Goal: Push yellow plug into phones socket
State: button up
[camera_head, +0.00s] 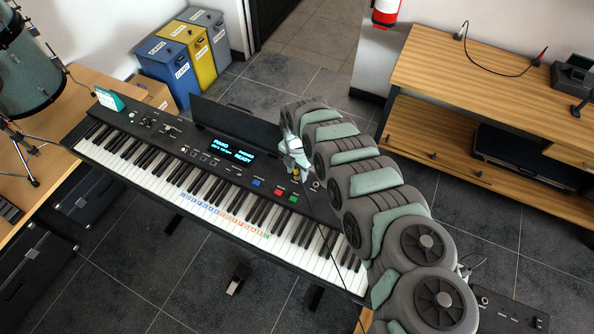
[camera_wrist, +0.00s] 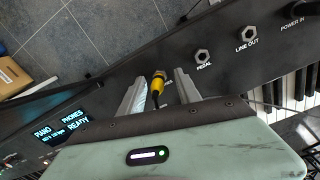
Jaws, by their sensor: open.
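The yellow plug (camera_wrist: 157,88) stands between the two fingers of my gripper (camera_wrist: 161,78) in the wrist view. The fingers are open, with a gap on both sides of the plug. The plug's front end meets the dark piano panel at a small round fitting, in line with the labelled sockets. It appears seated there, but the phones label and the socket opening are hidden. A dark cable runs back from the plug under my gripper. In the head view my gripper (camera_head: 294,160) is over the right part of the piano panel, with a small yellow spot below it.
The PEDAL socket (camera_wrist: 203,57) and LINE OUT socket (camera_wrist: 247,38) are empty. The piano display (camera_wrist: 62,130) reads PIANO and PHONES READY. The keyboard (camera_head: 215,205) runs along the front. A wooden shelf (camera_head: 480,85) stands at right; several bins (camera_head: 185,50) stand behind.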

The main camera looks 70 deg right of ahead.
jog(key=shift+r, duration=0.1)
notch_tip(320, 180, up, 11)
jog(key=shift+f+p, duration=0.15)
jog(key=shift+p, duration=0.25)
